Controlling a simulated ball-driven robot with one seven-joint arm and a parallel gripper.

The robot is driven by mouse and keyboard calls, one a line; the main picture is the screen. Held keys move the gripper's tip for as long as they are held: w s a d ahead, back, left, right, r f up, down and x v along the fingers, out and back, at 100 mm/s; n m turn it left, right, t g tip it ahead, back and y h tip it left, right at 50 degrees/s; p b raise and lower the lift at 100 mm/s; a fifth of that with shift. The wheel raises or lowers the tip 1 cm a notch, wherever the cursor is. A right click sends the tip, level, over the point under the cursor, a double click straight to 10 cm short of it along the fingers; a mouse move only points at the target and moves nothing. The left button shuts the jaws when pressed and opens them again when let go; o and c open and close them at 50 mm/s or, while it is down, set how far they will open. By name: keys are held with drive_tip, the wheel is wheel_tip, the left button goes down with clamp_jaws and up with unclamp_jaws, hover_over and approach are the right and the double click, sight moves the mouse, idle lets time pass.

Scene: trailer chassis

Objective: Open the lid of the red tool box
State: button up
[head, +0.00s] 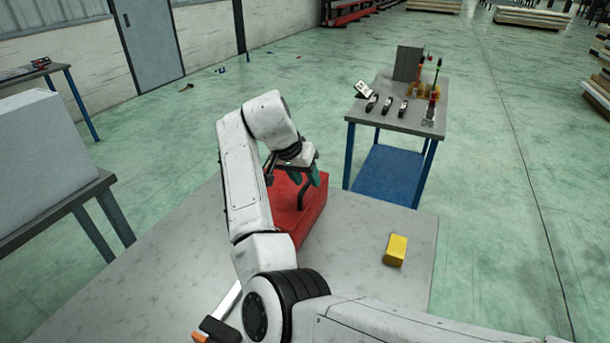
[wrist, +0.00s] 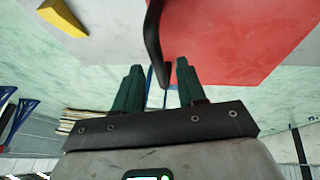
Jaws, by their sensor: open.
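The red tool box (head: 313,212) sits on the grey table, partly hidden behind my arm in the head view. Its lid (wrist: 235,40) looks shut, with a dark curved handle (wrist: 153,40) standing up from it. My gripper (head: 305,180) is over the box beside the handle, its teal fingers pointing down. In the wrist view the gripper (wrist: 158,68) is open, and the handle's end shows in the gap between the fingertips. I cannot tell whether either finger touches the handle.
A yellow block (head: 396,250) lies on the grey table (head: 350,225) to the right of the box. An orange-ended tool (head: 215,332) lies near the front. A blue-legged table (head: 352,121) with small tools stands behind right. The table between box and block is clear.

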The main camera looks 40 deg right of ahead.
drive_tip(key=shift+c, duration=0.5)
clamp_jaws()
